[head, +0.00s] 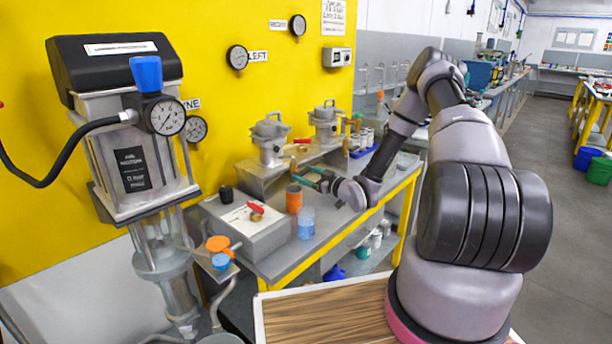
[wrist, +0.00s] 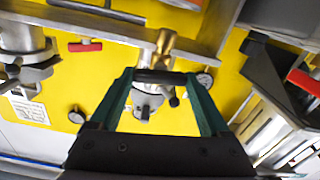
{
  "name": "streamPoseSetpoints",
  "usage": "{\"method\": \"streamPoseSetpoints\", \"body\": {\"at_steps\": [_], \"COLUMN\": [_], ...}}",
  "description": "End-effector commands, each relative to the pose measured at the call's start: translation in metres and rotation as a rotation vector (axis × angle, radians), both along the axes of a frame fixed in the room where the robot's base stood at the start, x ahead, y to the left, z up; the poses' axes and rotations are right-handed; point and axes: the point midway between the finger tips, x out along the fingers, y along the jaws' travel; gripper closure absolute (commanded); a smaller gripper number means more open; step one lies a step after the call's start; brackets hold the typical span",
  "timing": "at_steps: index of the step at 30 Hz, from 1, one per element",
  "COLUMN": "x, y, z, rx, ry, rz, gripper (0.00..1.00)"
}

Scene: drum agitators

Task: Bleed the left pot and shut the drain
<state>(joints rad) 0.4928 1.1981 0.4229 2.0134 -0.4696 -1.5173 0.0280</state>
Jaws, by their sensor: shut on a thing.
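The left pot (head: 270,140) is a lidded steel vessel on the bench stand, under the gauge labelled LEFT (head: 237,57). It shows behind my fingers in the wrist view (wrist: 148,98), where the picture looks upside down. A brass drain valve (wrist: 165,44) stands at this pot. My gripper (head: 303,178) is in front of the pot, its green fingers (wrist: 160,77) shut on a dark bar-shaped handle beside the brass valve. How the handle joins the valve is not clear.
The right pot (head: 326,122) stands close by, with a red lever (head: 302,141) between the pots. An orange container (head: 294,199) and a clear blue beaker (head: 306,223) are below my gripper. A grey box with a red handle (head: 256,209) is on the left.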

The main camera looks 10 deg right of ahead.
Motion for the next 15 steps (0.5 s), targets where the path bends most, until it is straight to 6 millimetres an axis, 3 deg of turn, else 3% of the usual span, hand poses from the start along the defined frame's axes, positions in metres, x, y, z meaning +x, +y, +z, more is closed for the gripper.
{"method": "streamPoseSetpoints", "body": {"at_steps": [15], "x": [-0.0011], "y": [-0.0001], "z": [-0.0016], "rx": [-0.383], "ry": [-0.274], "rz": [0.0], "gripper": [0.76]}}
